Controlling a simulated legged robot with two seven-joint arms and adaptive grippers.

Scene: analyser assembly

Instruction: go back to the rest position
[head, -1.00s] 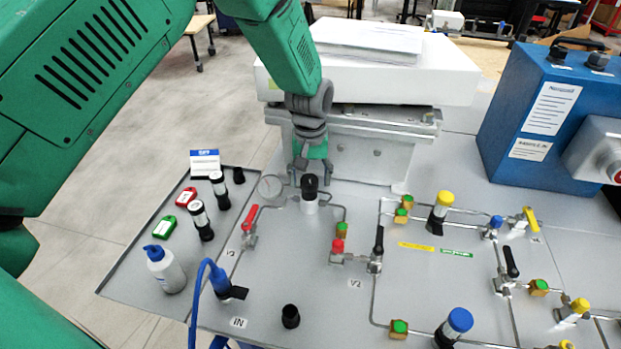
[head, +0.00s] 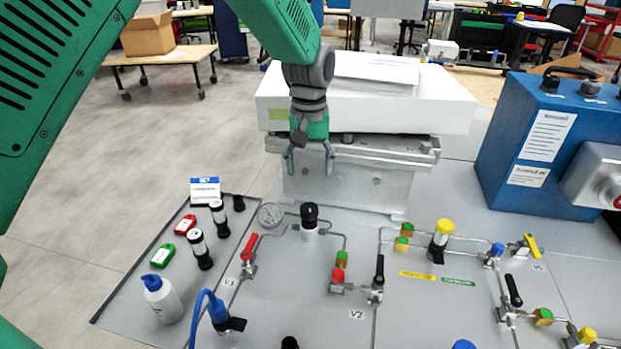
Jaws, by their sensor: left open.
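My left gripper (head: 309,160) shows in the head view at the upper middle, at the end of my green arm. Its two fingers are spread and nothing is between them. It hangs above the panel (head: 290,270), in front of the white box's metal base (head: 350,180). A black-capped white fitting (head: 309,222) stands upright on the panel below the gripper, apart from the fingers. My right gripper is not in view.
A blue unit (head: 535,150) stands at the right. Valves and pipes cover the panel, including a red-handled valve (head: 249,252) and a pressure gauge (head: 270,215).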

